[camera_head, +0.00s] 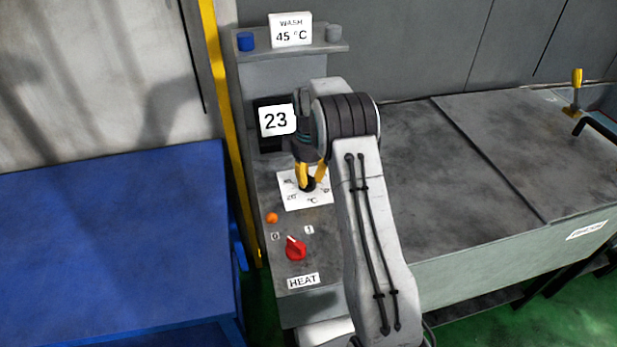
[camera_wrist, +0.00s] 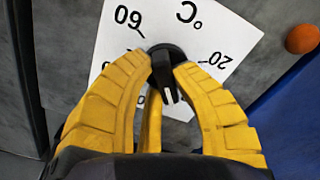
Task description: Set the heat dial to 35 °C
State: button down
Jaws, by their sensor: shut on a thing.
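The heat dial is a black knob (camera_wrist: 166,66) with a white pointer mark, on a white scale plate (camera_wrist: 185,18). In the wrist view the pointer aims down and slightly right, between the 20 at right and the 60 at left. The scale marks near its tip are hidden by the fingers, so I cannot read the exact setting. My gripper (camera_wrist: 163,75) has its yellow fingers closed on the knob from both sides. In the head view my gripper (camera_head: 310,180) is over the scale plate (camera_head: 318,201), and the knob is mostly hidden.
A red switch (camera_head: 296,250) between 0 and 1, pointer towards 0, sits above the HEAT label (camera_head: 303,281). An orange lamp (camera_head: 272,217) is near the plate. A display (camera_head: 276,120) reads 23. A card (camera_head: 290,30) says WASH 45 °C. A blue table (camera_head: 110,240) stands left.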

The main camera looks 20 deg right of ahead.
jog(key=shift+s+f+m, duration=0.1)
jog(key=shift+m, duration=0.7)
jog(key=c, duration=1)
grip_release()
notch_tip(320, 180, up, 12)
jog(key=shift+r, duration=0.1)
dwell(0.3)
